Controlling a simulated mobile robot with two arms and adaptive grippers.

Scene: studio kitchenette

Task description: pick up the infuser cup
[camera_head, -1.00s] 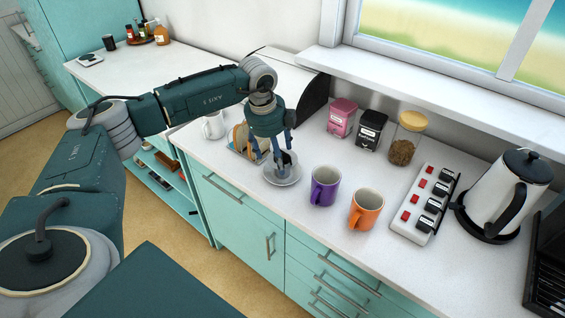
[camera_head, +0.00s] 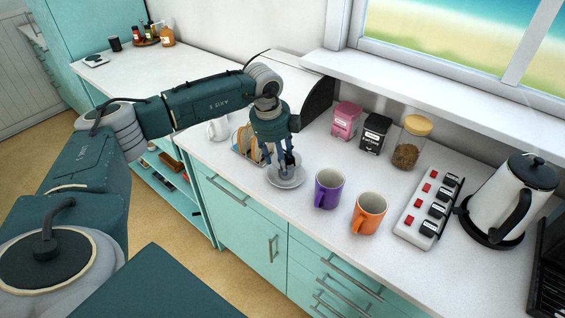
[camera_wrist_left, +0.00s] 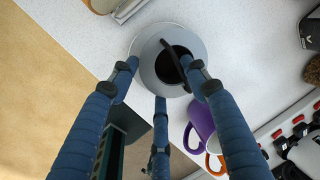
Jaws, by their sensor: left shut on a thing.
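The infuser cup is a small grey cup with a dark inside (camera_wrist_left: 172,64) and a thin dark piece across its rim, seen from above in the left wrist view. It is over a pale round saucer (camera_head: 288,183) on the white counter. My left gripper (camera_head: 285,163) points down at it, with its blue fingers around the cup; the fingers also show in the left wrist view (camera_wrist_left: 162,75). The gripper is shut on the cup. The fingers hide much of the cup in the head view, and I cannot tell whether it touches the saucer. My right gripper is not in view.
A purple mug (camera_head: 329,189) and an orange mug (camera_head: 369,213) stand close to the right. A toast rack (camera_head: 243,146) and a white mug (camera_head: 218,129) are to the left. Pink (camera_head: 346,116) and black (camera_head: 375,133) tins, a jar (camera_head: 410,146) and a kettle (camera_head: 506,199) stand behind and right.

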